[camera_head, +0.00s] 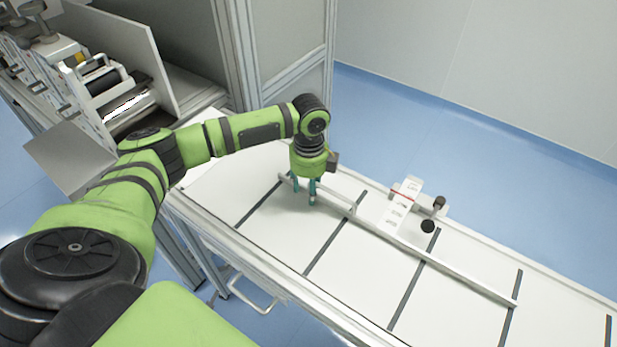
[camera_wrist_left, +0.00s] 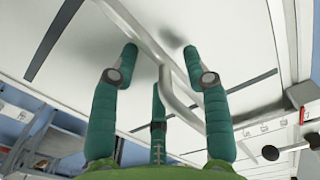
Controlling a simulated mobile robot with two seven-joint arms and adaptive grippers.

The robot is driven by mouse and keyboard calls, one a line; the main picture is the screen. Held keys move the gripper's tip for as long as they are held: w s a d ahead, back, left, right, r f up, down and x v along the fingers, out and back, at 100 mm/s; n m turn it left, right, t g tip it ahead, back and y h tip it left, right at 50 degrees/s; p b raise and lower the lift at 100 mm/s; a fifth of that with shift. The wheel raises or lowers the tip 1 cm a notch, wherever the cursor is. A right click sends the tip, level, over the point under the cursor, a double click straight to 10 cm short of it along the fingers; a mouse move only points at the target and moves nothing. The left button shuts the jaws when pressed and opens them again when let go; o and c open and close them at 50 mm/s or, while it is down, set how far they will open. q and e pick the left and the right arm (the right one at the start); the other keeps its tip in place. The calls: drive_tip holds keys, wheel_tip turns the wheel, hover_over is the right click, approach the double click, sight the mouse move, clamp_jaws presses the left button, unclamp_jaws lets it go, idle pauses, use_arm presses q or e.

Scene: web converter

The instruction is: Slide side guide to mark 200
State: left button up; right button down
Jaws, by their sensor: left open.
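The side guide (camera_head: 455,271) is a long, thin metal rail lying diagonally along the white conveyor table in the head view. Its bent grey bar also shows in the left wrist view (camera_wrist_left: 180,105). My left gripper (camera_head: 304,195) points down at the rail's far-left end. Its teal fingers are open, and in the left wrist view (camera_wrist_left: 160,58) the rail and bent bar pass between them; I cannot tell whether they touch. A white scale plate (camera_head: 398,212) with printed marks and a red line stands beside the rail. Its numbers are too small to read. My right gripper is out of view.
Black knobs (camera_head: 428,226) sit beside the scale at the table's back edge. Dark strips (camera_head: 411,292) cross the white table (camera_head: 365,262). A machine with rollers (camera_head: 105,82) stands at the upper left. The table in front of the rail is clear.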

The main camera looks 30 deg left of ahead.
use_arm(q)
clamp_jaws()
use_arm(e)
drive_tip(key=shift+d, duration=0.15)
use_arm(q)
drive_tip(key=shift+w, duration=0.15)
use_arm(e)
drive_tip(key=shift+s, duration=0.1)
use_arm(q)
drive_tip(key=shift+w, duration=1.1)
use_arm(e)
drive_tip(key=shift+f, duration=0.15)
use_arm(q)
unclamp_jaws()
